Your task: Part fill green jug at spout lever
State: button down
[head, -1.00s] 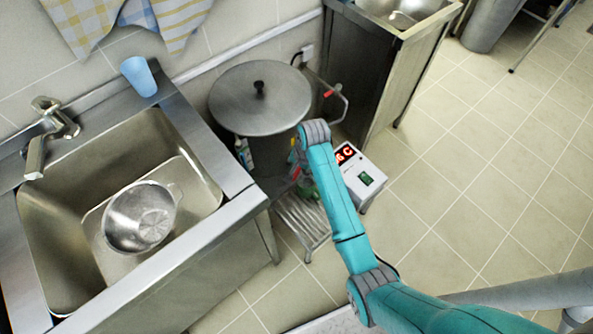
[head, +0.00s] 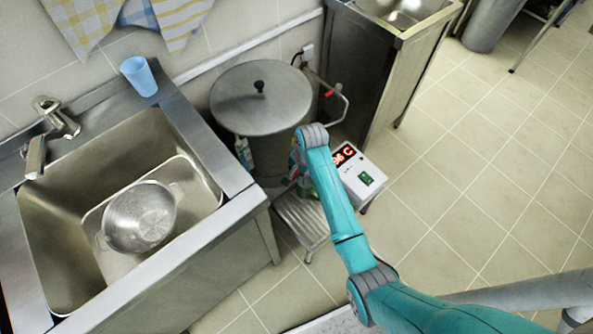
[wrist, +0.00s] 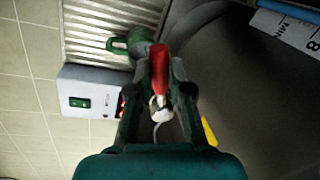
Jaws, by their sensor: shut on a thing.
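The red spout lever (wrist: 159,68) stands between the fingers of my gripper (wrist: 160,92) in the wrist view, and the gripper is shut on it. A small pale metal part shows between the fingers below the lever. The green jug (wrist: 125,44) is beyond the fingers, on the ribbed metal stand (wrist: 88,28); its handle points left. In the head view a bit of the green jug (head: 309,187) shows beside my arm, over the stand (head: 300,219). My arm hides the gripper and lever there. The jug's inside and its level cannot be seen.
The lidded stockpot (head: 261,112) stands behind the stand. A white control box (head: 361,180) with a red display is right of my arm. A sink (head: 85,170) with a colander (head: 139,217) is at left, a blue cup (head: 139,76) on its rim.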

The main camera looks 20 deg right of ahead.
jog(key=shift+w+a+m+t+h, duration=0.15)
jog(key=shift+w+a+m, duration=0.2)
jog(key=shift+m, duration=0.4)
jog(key=shift+w+a+m+t+h, duration=0.1)
jog(key=shift+w+m, duration=0.3)
jog(key=shift+m, duration=0.4)
jog(key=shift+w+a+m+t+h, duration=0.15)
jog(key=shift+w+a+m, duration=0.2)
jog(key=shift+m, duration=0.4)
jog(key=shift+d, duration=0.1)
jog(key=c, duration=1.1)
grip_release()
jog(key=v, duration=1.2)
jog(key=shift+w, duration=0.2)
